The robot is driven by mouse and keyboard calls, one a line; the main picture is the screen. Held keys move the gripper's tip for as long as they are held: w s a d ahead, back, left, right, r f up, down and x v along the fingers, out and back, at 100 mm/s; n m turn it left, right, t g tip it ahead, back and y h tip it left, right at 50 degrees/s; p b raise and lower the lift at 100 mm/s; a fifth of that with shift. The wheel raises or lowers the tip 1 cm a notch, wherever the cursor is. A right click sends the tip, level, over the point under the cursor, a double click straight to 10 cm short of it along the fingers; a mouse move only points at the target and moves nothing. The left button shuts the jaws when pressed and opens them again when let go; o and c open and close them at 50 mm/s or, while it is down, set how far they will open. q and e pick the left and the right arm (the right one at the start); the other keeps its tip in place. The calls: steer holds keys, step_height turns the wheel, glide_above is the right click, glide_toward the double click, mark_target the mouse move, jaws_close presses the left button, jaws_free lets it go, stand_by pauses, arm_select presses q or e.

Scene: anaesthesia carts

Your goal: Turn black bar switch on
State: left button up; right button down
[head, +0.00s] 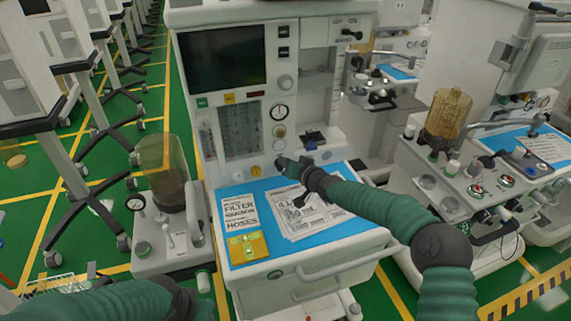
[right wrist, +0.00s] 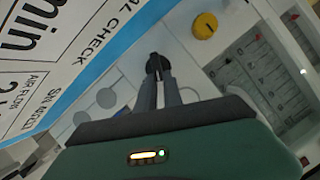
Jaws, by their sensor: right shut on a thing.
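A black bar switch (head: 352,34) sits at the upper right of the white anaesthesia machine, under a small label that seems to read OFF and ON. It is well above my right gripper. My right gripper (head: 281,162) is at the lower front panel, above the blue work surface. In the right wrist view its two grey fingers (right wrist: 157,72) are shut on a small black knob (right wrist: 155,62) on the panel. The fingers hide part of this knob, so its turn cannot be read. My left gripper is out of view; only part of my left arm shows at the bottom left.
A yellow knob (right wrist: 205,25) is close beside the held knob. Printed sheets (head: 312,212) and a yellow box (head: 247,247) lie on the blue work surface (head: 345,229). A dark screen (head: 224,58) is above. Another cart (head: 455,190) with a brown canister stands at right.

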steer(key=shift+d+f+m+y+b, duration=0.2)
steer(key=shift+f+m+y+b, duration=0.1)
steer(key=shift+m+b, duration=0.2)
steer(key=c, duration=1.5)
jaws_free()
steer(key=shift+w, duration=0.1)
steer(key=shift+r, duration=0.1)
steer(key=shift+s+d+r, duration=0.1)
steer(key=shift+s, duration=0.2)
steer(key=v, duration=0.8)
steer(key=p+v, duration=0.1)
steer(key=v, duration=0.7)
steer(key=shift+d+f, duration=0.1)
steer(key=shift+f, duration=0.1)
